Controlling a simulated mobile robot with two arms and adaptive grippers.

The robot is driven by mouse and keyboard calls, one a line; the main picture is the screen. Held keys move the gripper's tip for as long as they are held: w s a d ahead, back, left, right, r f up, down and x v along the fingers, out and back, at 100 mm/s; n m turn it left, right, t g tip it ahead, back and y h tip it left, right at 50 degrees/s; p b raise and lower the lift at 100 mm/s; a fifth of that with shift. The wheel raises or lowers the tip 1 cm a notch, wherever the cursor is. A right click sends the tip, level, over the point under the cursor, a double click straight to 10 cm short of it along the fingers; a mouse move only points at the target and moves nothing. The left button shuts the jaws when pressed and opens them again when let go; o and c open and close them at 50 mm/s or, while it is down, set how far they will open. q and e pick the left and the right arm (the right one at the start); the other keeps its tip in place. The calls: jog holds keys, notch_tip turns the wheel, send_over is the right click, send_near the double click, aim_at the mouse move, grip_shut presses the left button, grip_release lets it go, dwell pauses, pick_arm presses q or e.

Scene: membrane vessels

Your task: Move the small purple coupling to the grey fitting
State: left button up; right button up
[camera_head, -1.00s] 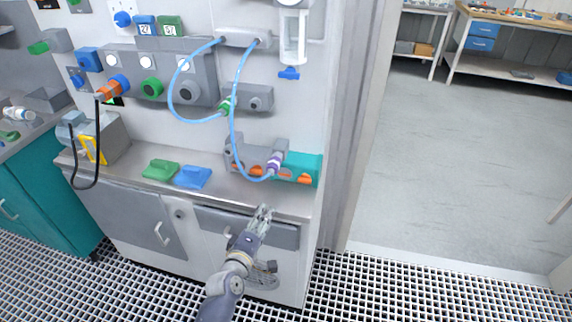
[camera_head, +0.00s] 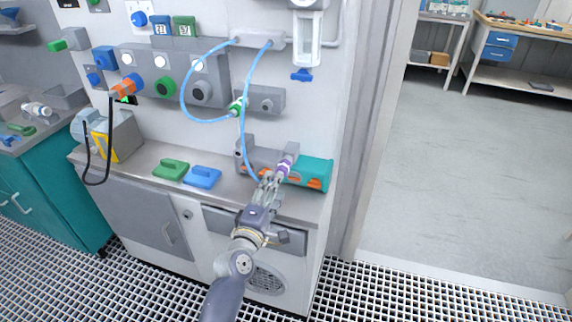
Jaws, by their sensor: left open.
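The small purple coupling (camera_head: 284,166) sits tilted at the end of a blue hose, in front of the grey and teal unit on the counter. My left gripper (camera_head: 272,181) is open, its fingertips just below and left of the coupling. I cannot tell whether they touch it. On the wall panel, a large round grey fitting (camera_head: 202,92) sits at the left, and a smaller grey fitting (camera_head: 267,105) sits on a block to its right. Which one the task means is unclear. My right gripper is not in view.
The blue hose (camera_head: 244,138) hangs from the upper block beside my gripper. Another hose loops to a green coupling (camera_head: 238,106). A green block (camera_head: 171,170) and a blue block (camera_head: 202,177) lie on the counter (camera_head: 145,160) to the left. Open floor (camera_head: 450,170) lies to the right.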

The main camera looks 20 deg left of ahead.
aim_at(280, 172)
pick_arm(q)
jog(key=w+b, duration=0.2)
jog(key=w, duration=0.6)
jog(key=shift+w+d, duration=0.1)
jog(key=shift+w, duration=0.05)
dwell(1.1)
grip_shut()
jog(key=shift+f+p, duration=0.1)
jog(key=shift+p, duration=0.25)
jog(key=shift+s, duration=0.9)
jog(key=shift+s+p, duration=0.95)
jog(key=shift+s, duration=1.2)
